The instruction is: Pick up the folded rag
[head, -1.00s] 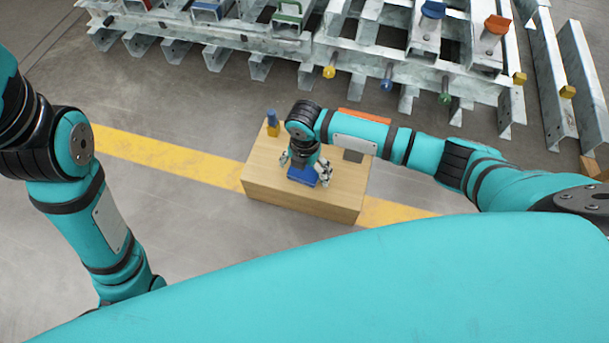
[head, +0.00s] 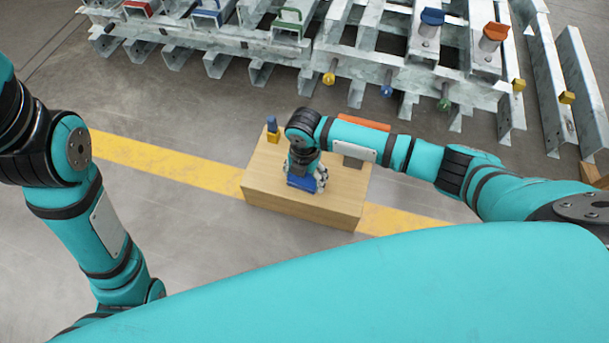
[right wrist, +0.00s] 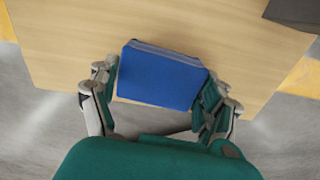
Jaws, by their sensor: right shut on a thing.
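The folded rag (head: 301,183) is a blue, flat block on the wooden box near its front edge. In the right wrist view the rag (right wrist: 160,76) lies between the two fingers of my right gripper (right wrist: 157,98). The fingers touch its left and right sides. In the head view my right gripper (head: 306,178) is over the rag, shut on it, and hides part of it. I cannot tell whether the rag is clear of the box top. My left arm shows at the left of the head view, but its gripper is out of view.
The wooden box (head: 265,182) stands on a yellow floor line (head: 165,158). A blue and yellow item (head: 273,130), an orange item (head: 363,122) and a dark grey item (right wrist: 293,12) are on it. A metal frame (head: 300,50) with coloured handles and knobs stands behind.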

